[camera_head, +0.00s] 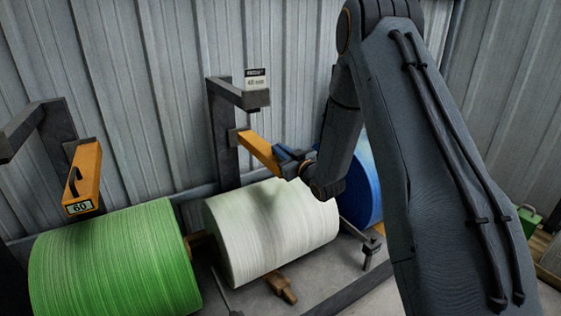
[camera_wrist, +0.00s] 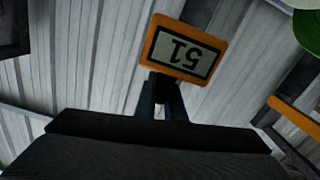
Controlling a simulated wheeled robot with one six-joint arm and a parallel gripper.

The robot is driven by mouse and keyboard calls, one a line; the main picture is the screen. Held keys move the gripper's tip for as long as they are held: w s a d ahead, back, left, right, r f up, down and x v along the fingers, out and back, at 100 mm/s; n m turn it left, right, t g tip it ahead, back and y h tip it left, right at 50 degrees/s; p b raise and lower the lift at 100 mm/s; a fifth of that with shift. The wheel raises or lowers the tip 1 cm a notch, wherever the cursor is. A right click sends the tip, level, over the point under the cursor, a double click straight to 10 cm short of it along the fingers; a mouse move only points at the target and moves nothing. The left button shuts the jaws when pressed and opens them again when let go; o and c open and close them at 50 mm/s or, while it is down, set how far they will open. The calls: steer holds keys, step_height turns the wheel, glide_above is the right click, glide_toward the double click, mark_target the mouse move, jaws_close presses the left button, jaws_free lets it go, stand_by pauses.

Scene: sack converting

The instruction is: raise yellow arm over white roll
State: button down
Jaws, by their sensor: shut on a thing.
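The yellow arm (camera_head: 258,150) juts out from a dark post bracket, with its near end above the white roll (camera_head: 270,232). A visible gap separates them in the head view. My gripper (camera_head: 292,163) is at the near end of the yellow arm. In the wrist view, the yellow arm's end plate (camera_wrist: 158,36) shows an upside-down "51". There my gripper's dark fingers (camera_wrist: 162,98) are shut on a dark part just below that plate, likely its handle. The exact grip is mostly hidden.
A green roll (camera_head: 115,268) stands at left, with another yellow arm (camera_head: 87,172) reading "60" above it. A blue roll (camera_head: 366,185) is at right, partly behind my arm. A dark bracket (camera_head: 238,93) with a small sign rises behind. A corrugated wall (camera_head: 170,60) closes the back.

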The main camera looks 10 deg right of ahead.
step_height(320, 180, up, 9)
steer(key=p, duration=0.3)
steer(key=shift+w, duration=0.1)
steer(key=shift+r, duration=0.1)
steer(key=c, duration=1.9)
jaws_free()
steer(key=shift+c, duration=0.2)
steer(key=shift+o, duration=0.5)
steer(key=shift+s+d+f, duration=0.1)
steer(key=shift+s+f, duration=0.1)
steer(key=shift+s, duration=0.15)
steer(key=v, duration=0.7)
